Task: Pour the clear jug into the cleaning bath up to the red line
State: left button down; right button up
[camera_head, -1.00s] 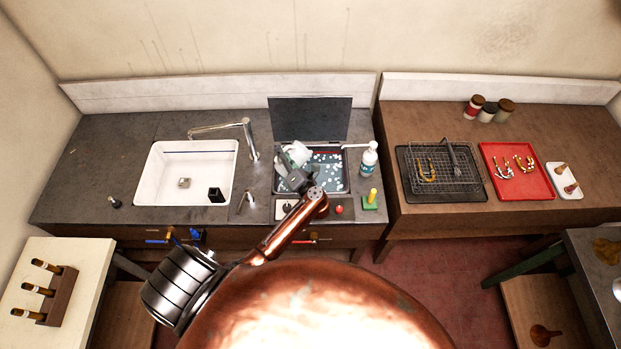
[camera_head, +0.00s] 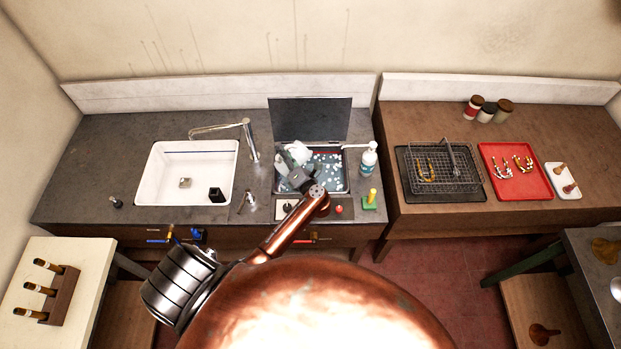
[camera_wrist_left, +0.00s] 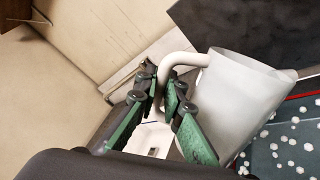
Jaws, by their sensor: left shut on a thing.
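The clear jug (camera_head: 299,152) looks whitish and hangs over the left back part of the cleaning bath (camera_head: 347,188). My left gripper (camera_head: 289,166) is shut on the jug's handle. In the left wrist view the gripper (camera_wrist_left: 166,105) closes around the handle, and the jug (camera_wrist_left: 235,100) leans with its mouth towards the bath. The bath holds dark liquid with white foam specks (camera_head: 325,172). Its red line (camera_wrist_left: 301,96) shows on the wall above the liquid at the right edge of that view. I cannot make out a stream. My right gripper is out of view.
A raised dark lid (camera_head: 310,118) stands behind the bath. A white bottle (camera_head: 369,160) and a green block with a yellow peg (camera_head: 370,199) are close on its right. The white sink (camera_head: 190,172) and its tap (camera_head: 240,128) are to the left.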

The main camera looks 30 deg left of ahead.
aim_at(288, 145)
pick_arm(q)
jog(key=shift+w+r, duration=0.2)
jog(key=shift+r, duration=0.15)
jog(key=shift+w+d+r+m, duration=0.1)
jog(key=shift+d+r+m, duration=0.1)
jog(key=shift+m, duration=0.2)
jog(key=shift+w+r, duration=0.1)
dwell(0.6)
jog(key=shift+w+d+r+m, duration=0.1)
jog(key=shift+w+r+m, duration=0.1)
jog(key=shift+m, duration=0.2)
jog(key=shift+w+d+r, duration=0.1)
jog(key=shift+w+r, duration=0.05)
jog(key=shift+r, duration=0.05)
dwell(0.5)
jog(key=shift+w+d+r+m, duration=0.1)
jog(key=shift+w+r+m, duration=0.1)
jog(key=shift+m, duration=0.2)
